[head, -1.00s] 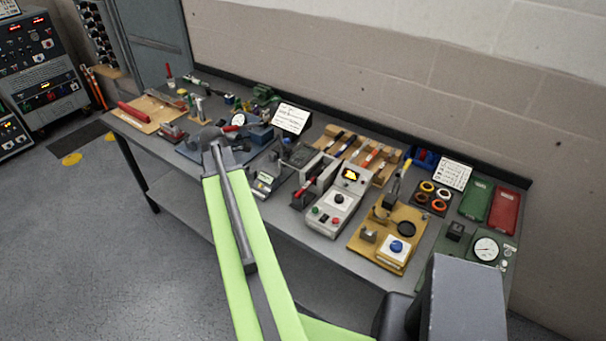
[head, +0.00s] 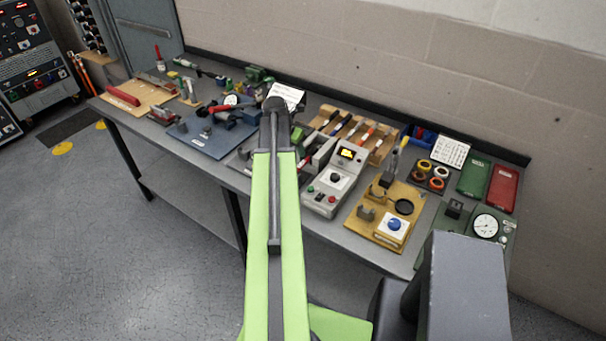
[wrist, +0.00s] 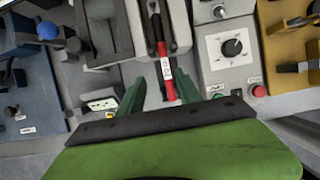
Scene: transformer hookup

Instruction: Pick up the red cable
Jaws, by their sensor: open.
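In the wrist view, what looks like the red cable (wrist: 162,60) is a slim red stick with a black upper part and a white label. It lies lengthwise in a light grey holder (wrist: 180,25), its red lower end sticking out towards me. My gripper (wrist: 159,80) is open, one green finger to each side of the red end. Nothing is held, and I cannot tell how far the fingers are above it.
Right of it stands a grey box with a black knob (wrist: 232,47) and a red button. A blue board (head: 212,138) lies to the left, a yellow fixture (head: 385,215) to the right. Tools on a wooden rack (head: 357,133) stand behind. The bench is crowded.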

